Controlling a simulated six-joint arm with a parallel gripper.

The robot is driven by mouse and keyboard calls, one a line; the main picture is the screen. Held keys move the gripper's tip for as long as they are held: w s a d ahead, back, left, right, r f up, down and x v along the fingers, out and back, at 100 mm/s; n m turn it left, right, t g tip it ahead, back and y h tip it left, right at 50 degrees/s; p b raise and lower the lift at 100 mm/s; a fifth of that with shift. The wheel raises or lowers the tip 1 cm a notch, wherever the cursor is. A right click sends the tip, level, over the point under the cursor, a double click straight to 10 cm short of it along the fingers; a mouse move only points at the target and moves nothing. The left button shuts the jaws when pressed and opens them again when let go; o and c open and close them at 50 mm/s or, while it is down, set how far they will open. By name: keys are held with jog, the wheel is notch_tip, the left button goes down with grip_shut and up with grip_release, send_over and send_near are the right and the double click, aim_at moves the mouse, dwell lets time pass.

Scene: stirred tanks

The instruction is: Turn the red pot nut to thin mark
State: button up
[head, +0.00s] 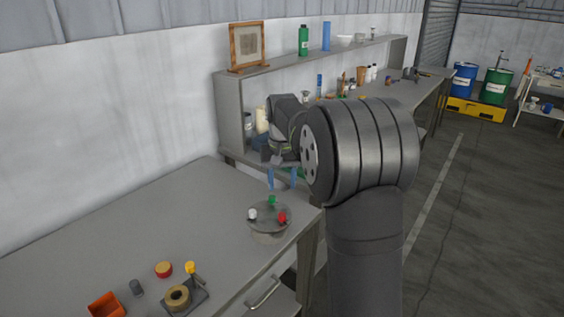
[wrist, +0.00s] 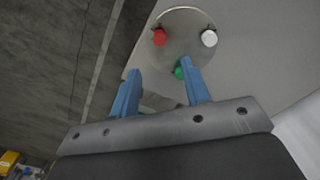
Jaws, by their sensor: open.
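The grey round pot (head: 268,222) stands near the right edge of the table, with its lid also in the wrist view (wrist: 184,20). The red nut (head: 282,217) sits on the right of the lid in the head view and at the upper left in the wrist view (wrist: 159,37). A green nut (head: 271,200) and a white nut (head: 252,214) sit on the same lid. My gripper (head: 282,184) has blue fingers, spread and empty, above the back of the pot near the green nut. In the wrist view one fingertip (wrist: 160,72) overlaps the green nut. No thin mark can be made out.
An orange tray (head: 105,305), a grey cylinder (head: 136,287), a red-rimmed disc (head: 164,269) and a tape roll on a stand (head: 178,296) with a yellow knob lie at the front left. A shelf bench (head: 232,112) with bottles stands behind. The table's middle is clear.

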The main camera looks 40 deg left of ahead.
notch_tip(320, 180, up, 7)
send_over(282, 214)
jog(key=shift+s+f, duration=0.1)
jog(key=shift+f, duration=0.1)
dwell(0.5)
notch_tip(282, 214, down, 17)
jog(key=shift+f, duration=0.2)
dwell(0.4)
jog(key=shift+r, duration=0.1)
jog(key=shift+f, duration=0.2)
jog(key=n, duration=0.4)
jog(key=shift+r+n, duration=0.1)
jog(key=shift+n, duration=0.2)
jog(key=n, duration=0.5)
jog(key=shift+r, duration=2.8)
jog(key=shift+o, duration=0.5)
